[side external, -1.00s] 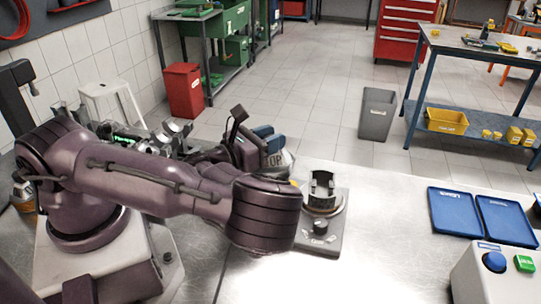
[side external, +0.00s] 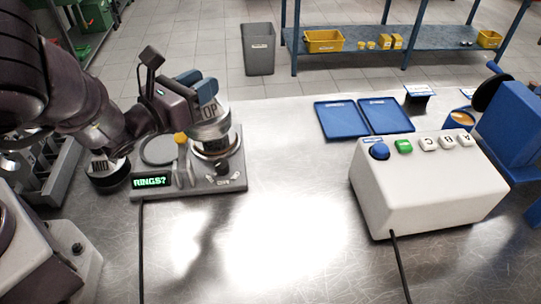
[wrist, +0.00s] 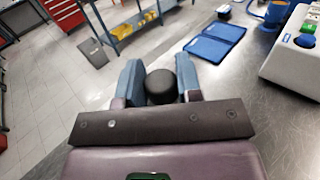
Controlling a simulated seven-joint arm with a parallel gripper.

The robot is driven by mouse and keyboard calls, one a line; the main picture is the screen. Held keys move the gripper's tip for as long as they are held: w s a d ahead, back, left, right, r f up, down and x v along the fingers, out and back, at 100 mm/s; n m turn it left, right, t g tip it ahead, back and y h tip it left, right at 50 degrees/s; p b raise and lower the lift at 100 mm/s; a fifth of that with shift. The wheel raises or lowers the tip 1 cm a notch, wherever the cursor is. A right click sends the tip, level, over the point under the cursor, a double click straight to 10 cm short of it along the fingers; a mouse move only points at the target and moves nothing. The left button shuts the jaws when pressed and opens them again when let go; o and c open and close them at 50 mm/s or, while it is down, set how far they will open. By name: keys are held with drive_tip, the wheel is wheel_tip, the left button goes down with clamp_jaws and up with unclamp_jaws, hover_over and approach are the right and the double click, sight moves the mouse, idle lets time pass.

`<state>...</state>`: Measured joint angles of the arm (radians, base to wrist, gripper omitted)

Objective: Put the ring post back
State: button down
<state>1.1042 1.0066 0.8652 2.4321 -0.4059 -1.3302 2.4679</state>
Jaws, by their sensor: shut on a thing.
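My gripper (side external: 200,92) is shut, its blue fingers around a silvery cylinder marked TOP (side external: 209,117), which I take to be the ring post. In the wrist view the black round top (wrist: 161,87) of the held thing shows between the blue fingers (wrist: 160,80). The cylinder is upright or slightly tilted, right over the round metal holder (side external: 212,150) on the grey fixture base (side external: 232,184). Whether it touches or sits in the holder I cannot tell. The fixture's display (side external: 152,182) reads "RINGS?".
A yellow button (side external: 180,138) and a flat grey disc (side external: 158,150) are beside the holder. A dark round part (side external: 108,174) stands to the left. A white button box (side external: 428,185) and blue trays (side external: 342,119) are on the right. The middle of the steel table is clear.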

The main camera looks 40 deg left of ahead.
sight(211, 125)
drive_tip(key=s+d, duration=0.1)
drive_tip(key=d, duration=0.1)
drive_tip(key=s+d, duration=0.1)
drive_tip(key=d, duration=0.1)
drive_tip(key=shift+s, duration=0.2)
drive_tip(key=shift+d+f, duration=0.1)
drive_tip(key=w+d+f, duration=0.3)
drive_tip(key=w+f, duration=0.9)
drive_tip(key=w, duration=0.1)
drive_tip(key=shift+d+f, duration=0.3)
drive_tip(key=shift+f, duration=0.1)
drive_tip(key=shift+w, duration=0.1)
drive_tip(key=shift+f, duration=0.15)
drive_tip(key=c, duration=0.8)
unclamp_jaws()
